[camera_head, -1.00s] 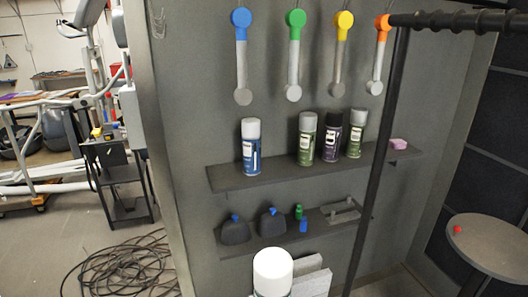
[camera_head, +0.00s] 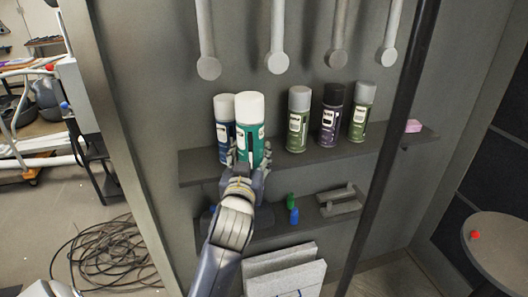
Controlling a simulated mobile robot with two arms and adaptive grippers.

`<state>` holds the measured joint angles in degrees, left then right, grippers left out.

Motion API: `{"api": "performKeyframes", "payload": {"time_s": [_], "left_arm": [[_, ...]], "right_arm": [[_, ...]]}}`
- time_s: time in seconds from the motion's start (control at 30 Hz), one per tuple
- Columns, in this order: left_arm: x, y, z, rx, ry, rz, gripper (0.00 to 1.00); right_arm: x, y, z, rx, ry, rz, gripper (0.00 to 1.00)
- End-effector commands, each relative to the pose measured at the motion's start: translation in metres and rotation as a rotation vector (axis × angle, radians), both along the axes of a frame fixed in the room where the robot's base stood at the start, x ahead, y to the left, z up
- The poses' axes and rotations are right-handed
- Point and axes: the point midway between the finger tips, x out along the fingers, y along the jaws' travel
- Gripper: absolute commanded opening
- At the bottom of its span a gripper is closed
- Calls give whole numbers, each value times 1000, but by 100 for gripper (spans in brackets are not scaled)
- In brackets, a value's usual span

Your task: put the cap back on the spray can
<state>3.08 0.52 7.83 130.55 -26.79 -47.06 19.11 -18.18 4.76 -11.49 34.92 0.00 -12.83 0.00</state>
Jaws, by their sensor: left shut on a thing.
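A teal spray can (camera_head: 251,144) with a white top (camera_head: 250,105) is held upright by my left gripper (camera_head: 247,160), which is shut around its lower part. The white top sits in line on the can; I cannot tell whether it is pressed fully down. The can is at the upper shelf (camera_head: 275,167), in front of and partly covering a blue spray can (camera_head: 222,131) with a white-grey top. I cannot tell whether the held can touches the shelf. My right gripper is not in view.
Two green cans (camera_head: 298,127) (camera_head: 359,120) and a dark purple can (camera_head: 329,124) stand to the right on the shelf. A pink block (camera_head: 413,126) lies at its right end. A dark vertical pole (camera_head: 383,165) crosses in front. A round table (camera_head: 505,250) holds a small red thing (camera_head: 475,235).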

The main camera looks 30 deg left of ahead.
Motion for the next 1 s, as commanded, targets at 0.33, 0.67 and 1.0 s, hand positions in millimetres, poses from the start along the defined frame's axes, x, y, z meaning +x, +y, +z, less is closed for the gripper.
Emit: {"api": "performKeyframes", "payload": {"time_s": [0.33,0.67,1.0], "left_arm": [[66,28,0,3,-1,4,20],[131,54,-8,1,-2,4,20],[149,60,-27,-1,3,2,20]], "right_arm": [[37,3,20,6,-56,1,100],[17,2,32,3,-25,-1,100],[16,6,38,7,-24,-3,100]]}}
